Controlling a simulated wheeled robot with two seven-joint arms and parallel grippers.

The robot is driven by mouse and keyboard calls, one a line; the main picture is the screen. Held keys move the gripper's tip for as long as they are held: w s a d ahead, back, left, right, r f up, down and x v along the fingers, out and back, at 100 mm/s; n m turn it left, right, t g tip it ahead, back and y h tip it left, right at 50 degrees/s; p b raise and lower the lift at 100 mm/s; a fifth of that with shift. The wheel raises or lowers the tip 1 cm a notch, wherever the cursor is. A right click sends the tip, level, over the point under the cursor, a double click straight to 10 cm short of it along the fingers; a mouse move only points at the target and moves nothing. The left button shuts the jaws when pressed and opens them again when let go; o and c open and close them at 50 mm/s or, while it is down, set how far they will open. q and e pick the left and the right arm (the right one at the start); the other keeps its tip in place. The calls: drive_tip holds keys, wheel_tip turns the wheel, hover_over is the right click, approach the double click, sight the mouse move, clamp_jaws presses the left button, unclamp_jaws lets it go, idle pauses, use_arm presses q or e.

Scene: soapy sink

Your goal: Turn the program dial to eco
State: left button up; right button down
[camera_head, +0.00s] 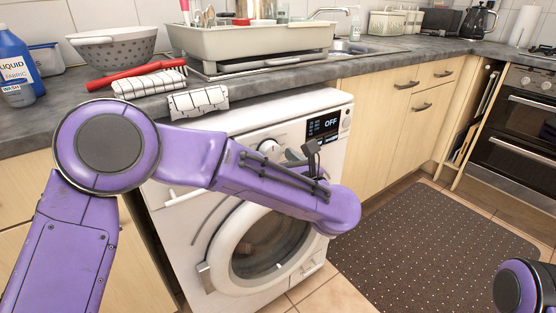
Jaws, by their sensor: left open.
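The white washing machine (195,240) stands under the counter. The black display (325,125) to the right of the dial reads OFF. My left arm crosses in front of the machine. My left gripper (311,150) is small and dark, open, just below the display and to the right of the dial; it appears apart from the dial. Its fingertips are hard to make out. My right gripper is out of view; only a purple part of that arm shows at the lower right.
The machine's round door (262,245) is closed. The grey counter (60,125) above holds a colander (115,48), a checked cloth (198,101), a blue detergent bottle (20,65) and a dish rack (250,40). A dark dotted mat (430,245) lies on the floor at right.

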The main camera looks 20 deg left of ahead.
use_arm(q)
drive_tip(key=c, duration=1)
drive_tip(key=shift+c, duration=0.2)
drive_tip(key=m+p, duration=0.3)
drive_tip(key=shift+r, duration=0.25)
drive_tip(key=m+g+p, duration=0.1)
drive_tip(key=m+p, duration=0.8)
drive_tip(key=shift+p, duration=0.35)
drive_tip(key=m+p, duration=0.2)
drive_tip(key=m, duration=0.1)
drive_tip(key=shift+d+f, duration=0.1)
drive_tip(key=shift+f+m+g+p, duration=0.1)
drive_tip(key=shift+m+g+p, duration=0.2)
drive_tip(key=shift+m+p, duration=0.55)
drive_tip(key=shift+f, duration=0.1)
